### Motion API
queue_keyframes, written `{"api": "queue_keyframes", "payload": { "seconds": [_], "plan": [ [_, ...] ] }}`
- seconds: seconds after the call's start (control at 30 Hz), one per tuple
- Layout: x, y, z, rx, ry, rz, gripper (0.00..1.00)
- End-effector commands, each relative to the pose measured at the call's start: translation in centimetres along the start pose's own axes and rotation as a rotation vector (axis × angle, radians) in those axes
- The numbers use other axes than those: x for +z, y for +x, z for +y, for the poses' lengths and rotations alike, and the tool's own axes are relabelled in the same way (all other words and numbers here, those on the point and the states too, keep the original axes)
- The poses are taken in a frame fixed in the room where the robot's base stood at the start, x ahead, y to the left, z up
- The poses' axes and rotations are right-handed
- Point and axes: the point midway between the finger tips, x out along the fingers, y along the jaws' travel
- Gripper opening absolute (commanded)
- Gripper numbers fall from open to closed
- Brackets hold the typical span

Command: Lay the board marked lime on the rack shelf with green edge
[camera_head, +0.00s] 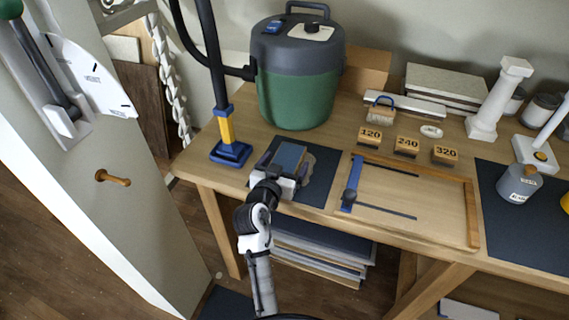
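I cannot make out a board marked lime or a shelf with a green edge in this view. My gripper (287,160) is over the dark mat (322,187) at the table's front left. Its fingers lie on either side of a blue-topped block (289,156); whether they press on it I cannot tell. Several flat boards (318,252) are stacked under the table, with no readable marks. A stack of pale boards (446,84) lies at the table's back right.
A green vacuum (298,92) stands behind my gripper, its tube (214,75) upright at the left. A wooden frame with a blue bar (351,184), blocks marked 120 (370,136), 240 (407,146) and 320 (445,155), and a white column (492,105) are to the right.

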Motion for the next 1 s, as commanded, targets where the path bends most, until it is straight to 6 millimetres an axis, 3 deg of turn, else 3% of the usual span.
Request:
{"api": "queue_keyframes", "payload": {
  "seconds": [0.3,0.8,1.0],
  "plan": [
    [-0.5,-0.2,0.0,-0.001,0.000,0.000,0.90],
    [-0.1,-10.1,-0.1,-0.003,0.000,0.001,0.90],
    [-0.2,-11.9,0.0,-0.001,-0.001,0.000,0.90]
  ]
}}
